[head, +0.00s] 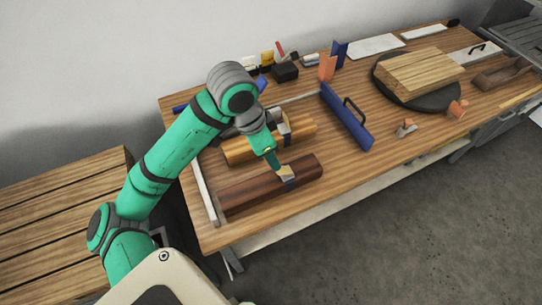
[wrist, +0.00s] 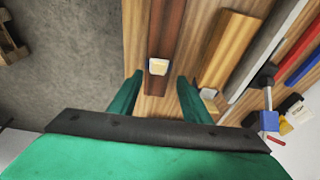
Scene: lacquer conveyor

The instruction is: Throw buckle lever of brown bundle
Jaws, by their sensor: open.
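The brown bundle (head: 250,188) lies near the front left of the wooden table, with a dark blue strap around it and a pale buckle piece (head: 286,172) on top. In the wrist view the brown bundle (wrist: 168,30) runs away from me, and its pale buckle (wrist: 159,67) sits just beyond my fingertips, roughly between them. My gripper (head: 276,168) is open and empty, close to the buckle in the head view; the wrist view shows its two green fingers (wrist: 157,82) spread apart. I cannot tell whether a finger touches the buckle. The lever's exact position is too small to tell.
A lighter yellow-brown bundle (head: 240,150) lies behind the brown one. A blue panel with a black handle (head: 345,116) stands to the right. A white rail (head: 203,193) edges the left side. A round dark plate (head: 388,88) holds stacked boards. Table room right of the brown bundle is clear.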

